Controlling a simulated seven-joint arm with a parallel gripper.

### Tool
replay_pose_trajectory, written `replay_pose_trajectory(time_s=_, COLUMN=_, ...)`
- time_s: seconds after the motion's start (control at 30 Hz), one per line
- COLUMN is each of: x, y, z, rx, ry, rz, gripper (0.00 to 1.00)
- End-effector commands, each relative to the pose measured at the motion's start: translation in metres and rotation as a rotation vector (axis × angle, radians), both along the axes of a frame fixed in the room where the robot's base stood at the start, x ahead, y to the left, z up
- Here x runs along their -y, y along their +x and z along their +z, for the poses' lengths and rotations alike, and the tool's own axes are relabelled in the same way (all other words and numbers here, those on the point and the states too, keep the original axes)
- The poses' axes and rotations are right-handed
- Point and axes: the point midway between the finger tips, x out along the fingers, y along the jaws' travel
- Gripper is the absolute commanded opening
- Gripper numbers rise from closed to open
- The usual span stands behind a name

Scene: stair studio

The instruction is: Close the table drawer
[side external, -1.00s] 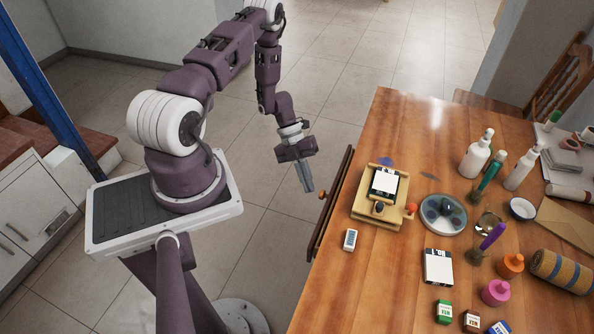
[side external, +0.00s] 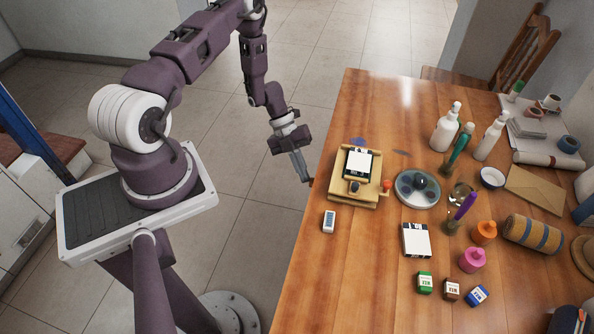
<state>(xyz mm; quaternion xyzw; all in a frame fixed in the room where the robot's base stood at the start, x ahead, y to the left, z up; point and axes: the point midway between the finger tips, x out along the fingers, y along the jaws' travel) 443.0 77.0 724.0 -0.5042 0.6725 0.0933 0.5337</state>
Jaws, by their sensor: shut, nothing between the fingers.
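The wooden table (side external: 310,290) fills the right half of the view. Its left side faces my arm. No drawer front shows sticking out past the tabletop's left edge; the side under the edge is hidden from this angle. My gripper (side external: 308,180) is shut and empty. It points down and to the right, with its fingertips right at the table's left edge. I cannot tell whether they touch the drawer front.
A wooden stand with a white card (side external: 358,163) and a small white device (side external: 329,221) sit near the table's left edge.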

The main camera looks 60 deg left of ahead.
Motion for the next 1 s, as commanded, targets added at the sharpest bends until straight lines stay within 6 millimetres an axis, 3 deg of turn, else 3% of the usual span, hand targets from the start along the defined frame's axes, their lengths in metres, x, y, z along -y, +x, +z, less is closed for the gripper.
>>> replay_pose_trajectory(time_s=0.27, x=0.005, y=0.002, z=0.001, rx=0.008, ry=-0.014, rz=-0.003, gripper=0.00)
replay_pose_trajectory(time_s=0.47, x=-0.030, y=-0.031, z=0.004, rx=0.003, ry=-0.004, rz=0.003, gripper=0.00)
replay_pose_trajectory(time_s=0.6, x=-0.056, y=-0.031, z=0.041, rx=0.007, ry=0.002, rz=-0.001, gripper=0.00)
replay_pose_trajectory(time_s=0.8, x=-0.080, y=-0.036, z=0.074, rx=0.004, ry=0.001, rz=-0.001, gripper=0.00)
replay_pose_trajectory(time_s=0.93, x=-0.085, y=-0.035, z=0.088, rx=0.018, ry=0.005, rz=-0.024, gripper=0.00)
replay_pose_trajectory(time_s=1.0, x=-0.079, y=-0.025, z=0.111, rx=0.092, ry=0.029, rz=-0.133, gripper=0.00)
